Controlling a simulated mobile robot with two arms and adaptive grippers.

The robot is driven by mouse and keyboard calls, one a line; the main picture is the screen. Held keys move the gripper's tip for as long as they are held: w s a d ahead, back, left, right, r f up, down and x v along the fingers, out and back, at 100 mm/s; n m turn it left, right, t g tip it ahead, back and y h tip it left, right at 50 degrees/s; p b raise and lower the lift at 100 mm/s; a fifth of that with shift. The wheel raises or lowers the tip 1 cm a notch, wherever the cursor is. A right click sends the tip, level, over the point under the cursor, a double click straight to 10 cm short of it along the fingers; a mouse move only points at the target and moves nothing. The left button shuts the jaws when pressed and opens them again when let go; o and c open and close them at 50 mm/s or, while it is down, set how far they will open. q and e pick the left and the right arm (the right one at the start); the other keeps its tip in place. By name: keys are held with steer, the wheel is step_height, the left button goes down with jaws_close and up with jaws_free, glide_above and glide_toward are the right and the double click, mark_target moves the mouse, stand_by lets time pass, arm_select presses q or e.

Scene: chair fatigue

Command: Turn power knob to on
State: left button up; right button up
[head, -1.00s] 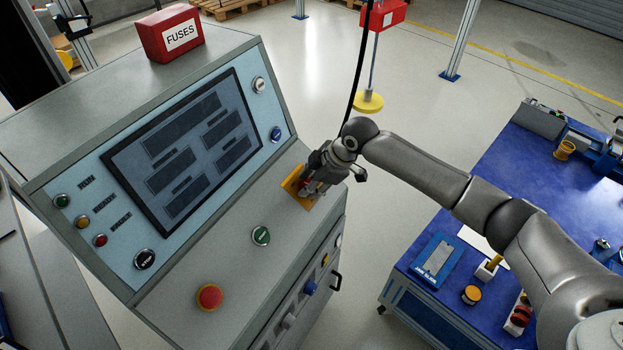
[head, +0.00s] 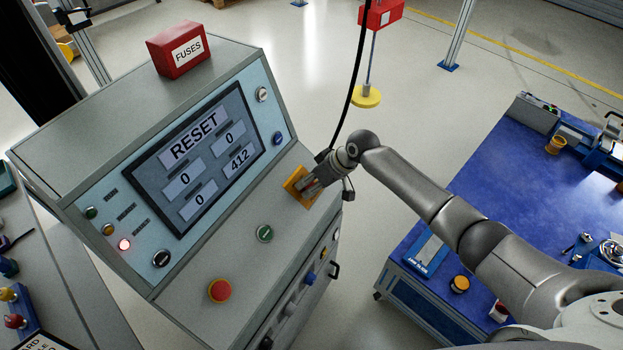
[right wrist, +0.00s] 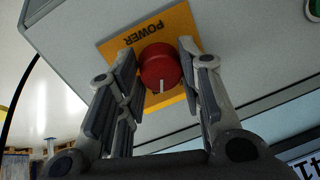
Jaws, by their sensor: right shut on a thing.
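The red power knob (right wrist: 160,68) sits on a yellow plate marked POWER (right wrist: 182,24) on the console's sloped panel. In the right wrist view its white mark points toward the bottom of the picture. My right gripper (right wrist: 160,80) has its fingers on both sides of the knob and is shut on it. In the head view my right gripper (head: 312,185) covers the knob, and the yellow plate (head: 292,186) shows around it. The console screen (head: 198,160) is lit and reads RESET, with several number boxes. My left gripper is not in view.
A green button (head: 264,233) and a red mushroom button (head: 220,291) are on the same panel. A red FUSES box (head: 178,52) sits on top. A blue table (head: 480,190) stands to the right.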

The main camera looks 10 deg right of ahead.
steer(key=shift+m+p, duration=0.3)
steer(key=shift+m, duration=0.3)
steer(key=o, duration=1.1)
steer(key=shift+c, duration=0.2)
steer(key=shift+d+r, duration=0.1)
steer(key=v, duration=1.1)
steer(key=shift+s+r, duration=0.15)
steer(key=shift+r, duration=0.2)
steer(key=shift+d+f, duration=0.1)
